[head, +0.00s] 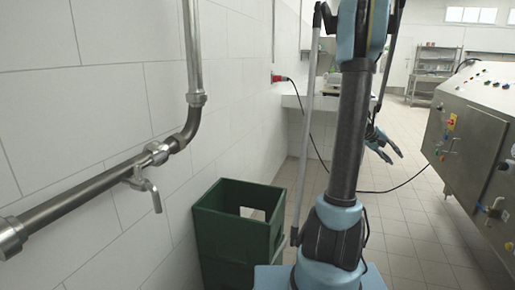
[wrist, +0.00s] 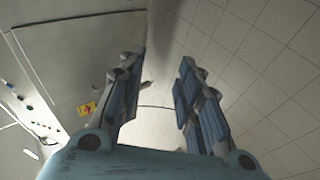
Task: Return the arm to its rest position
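My gripper (head: 384,146) shows in the head view just right of my arm's dark upright link, above the tiled floor. Its fingers are spread apart. In the wrist view my gripper (wrist: 160,65) shows two blue-padded fingers with a clear gap between them and nothing held. The gripper is apart from everything around it. Part of my arm is cut off at the top of the head view.
A green crate (head: 208,222) stands by the white tiled wall, left of my arm. A metal pipe with a tap (head: 147,184) runs along that wall. A steel machine with buttons (head: 468,130) stands at right. A cable (head: 405,184) crosses the floor. Open floor lies between.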

